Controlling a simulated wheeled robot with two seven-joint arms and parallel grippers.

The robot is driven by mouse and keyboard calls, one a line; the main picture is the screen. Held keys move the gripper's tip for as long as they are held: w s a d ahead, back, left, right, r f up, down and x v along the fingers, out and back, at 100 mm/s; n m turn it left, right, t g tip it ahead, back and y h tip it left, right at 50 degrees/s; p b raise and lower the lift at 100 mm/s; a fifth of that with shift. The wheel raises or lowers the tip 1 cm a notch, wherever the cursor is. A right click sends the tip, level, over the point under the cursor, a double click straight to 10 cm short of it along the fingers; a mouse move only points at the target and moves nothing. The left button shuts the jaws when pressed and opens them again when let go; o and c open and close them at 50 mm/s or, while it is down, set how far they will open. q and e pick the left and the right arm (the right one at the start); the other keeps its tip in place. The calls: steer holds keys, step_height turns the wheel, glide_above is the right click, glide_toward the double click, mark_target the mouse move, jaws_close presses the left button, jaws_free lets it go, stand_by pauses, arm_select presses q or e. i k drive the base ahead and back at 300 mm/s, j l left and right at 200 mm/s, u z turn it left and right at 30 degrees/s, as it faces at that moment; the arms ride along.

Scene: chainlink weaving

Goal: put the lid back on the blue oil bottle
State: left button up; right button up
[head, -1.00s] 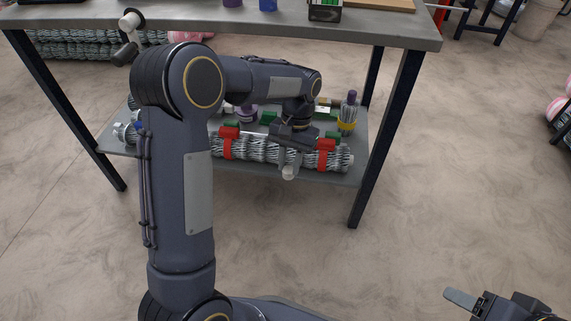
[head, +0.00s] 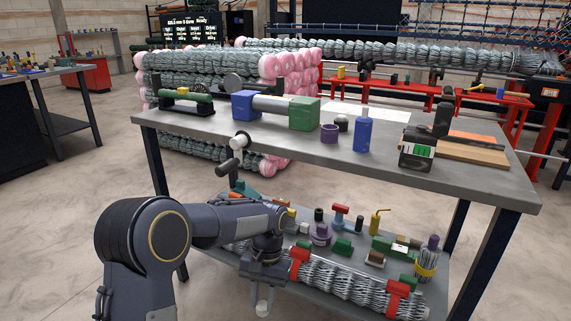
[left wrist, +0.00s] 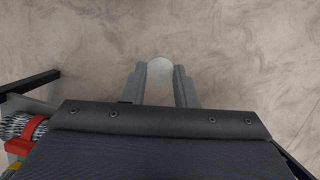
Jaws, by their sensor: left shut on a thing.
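The blue oil bottle (head: 362,133) stands upright on the table top, with a pale neck or top. My left gripper (head: 262,305) is low in front of the lower shelf, left of the red-strapped mesh roll. It is shut on a small whitish round piece, probably the lid (head: 263,311). In the left wrist view the fingers (left wrist: 160,80) grip the sides of this pale round lid (left wrist: 160,69), above bare floor. My right gripper is out of view.
The table edge lies between my left gripper and the bottle.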

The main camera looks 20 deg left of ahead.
mark_target(363, 124)
steer(key=u, duration=1.1)
steer(key=l, duration=0.75)
steer(key=k+l, duration=0.1)
steer(key=l, duration=0.7)
